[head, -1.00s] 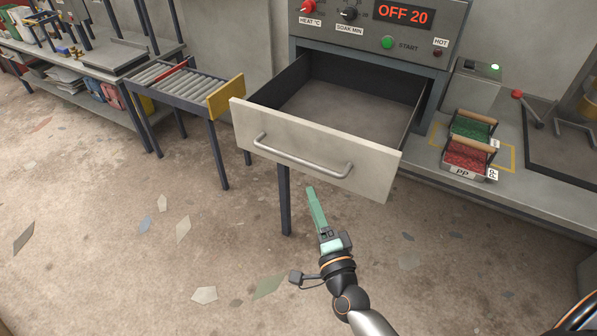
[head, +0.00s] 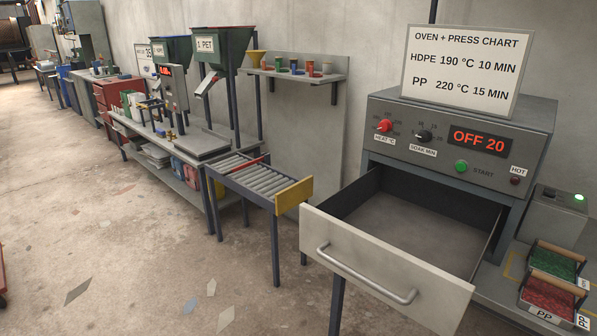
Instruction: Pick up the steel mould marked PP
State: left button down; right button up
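The steel mould marked PP (head: 541,314) is at the lower right of the head view, filled with red flakes, with a wooden handle across its top. It stands on the grey bench to the right of the oven. A second mould with green flakes (head: 553,265) stands just behind it; its label is only partly visible. The oven drawer (head: 384,285) is pulled open and looks empty. Neither of my grippers is in view.
The open drawer juts out left of the moulds. The oven (head: 461,130) reads OFF 20, below a chart board (head: 462,68). A roller stand (head: 255,178) is left of the drawer. The floor at left is mostly clear, with scattered flat chips.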

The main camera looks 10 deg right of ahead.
aim_at(553, 300)
jog(key=z, duration=1.8)
jog(key=i+l+u, duration=0.1)
jog(key=u, duration=0.8)
jog(key=l+u, duration=0.35)
jog(key=i+l+u, duration=0.1)
jog(key=l+u, duration=0.25)
jog(key=l, duration=0.15)
jog(key=k+l+u, duration=0.1)
jog(key=l+u, duration=0.15)
jog(key=l, duration=0.6)
